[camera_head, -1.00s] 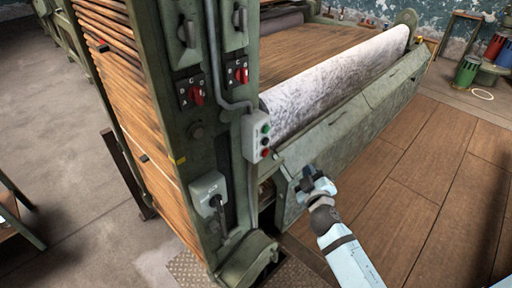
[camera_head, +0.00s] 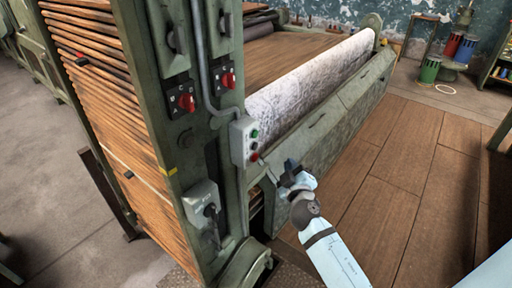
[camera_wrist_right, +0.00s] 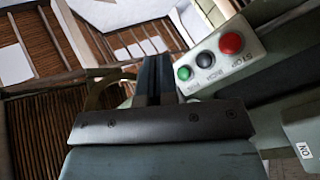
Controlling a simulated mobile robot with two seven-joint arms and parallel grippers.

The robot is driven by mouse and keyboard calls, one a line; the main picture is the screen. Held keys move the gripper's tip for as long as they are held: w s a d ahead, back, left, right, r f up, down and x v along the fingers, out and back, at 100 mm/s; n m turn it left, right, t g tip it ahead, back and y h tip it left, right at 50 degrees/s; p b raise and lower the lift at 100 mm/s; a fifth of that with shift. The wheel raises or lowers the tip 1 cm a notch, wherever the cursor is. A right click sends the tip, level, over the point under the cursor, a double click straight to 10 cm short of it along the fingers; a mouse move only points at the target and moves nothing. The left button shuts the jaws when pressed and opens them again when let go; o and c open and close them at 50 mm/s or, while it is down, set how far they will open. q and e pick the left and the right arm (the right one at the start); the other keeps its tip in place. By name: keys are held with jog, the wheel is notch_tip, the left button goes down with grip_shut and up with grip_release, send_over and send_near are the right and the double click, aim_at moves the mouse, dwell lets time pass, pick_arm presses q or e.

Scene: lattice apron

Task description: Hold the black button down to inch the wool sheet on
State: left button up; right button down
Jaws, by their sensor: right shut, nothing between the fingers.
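The grey button box (camera_head: 239,144) is fixed to the green machine post. It carries a green, a black and a red button in a row. In the right wrist view the black button (camera_wrist_right: 206,59) sits between the green button (camera_wrist_right: 184,73) and the red one (camera_wrist_right: 230,43), marked STOP. My right gripper (camera_head: 286,169) is shut and empty, to the right of and below the box, apart from it. In the wrist view its fingers (camera_wrist_right: 155,76) are together, left of the green button. The pale wool sheet (camera_head: 310,82) lies along the machine's roller. My left gripper is out of view.
Two red rotary switches (camera_head: 187,102) are on the post above the box, and a grey lever box (camera_head: 202,203) is below. A green machine guard (camera_head: 330,130) runs behind my right gripper. The wooden floor (camera_head: 400,150) at right is clear.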

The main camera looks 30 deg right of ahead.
aim_at(255, 146)
jog(key=w+a, duration=0.3)
jog(key=w, duration=0.5)
jog(key=shift+a, duration=0.15)
dwell(0.5)
jog(key=shift+w+b, duration=0.1)
jog(key=shift+b, duration=0.25)
dwell(1.1)
jog(key=shift+w+a, duration=0.2)
jog(key=shift+w, duration=0.1)
jog(key=shift+w+a+b, duration=0.2)
jog(key=shift+w+b, duration=0.2)
jog(key=shift+w, duration=0.05)
dwell(2.8)
jog(key=shift+s, duration=0.1)
jog(key=shift+s+d, duration=0.35)
jog(key=shift+s, duration=0.4)
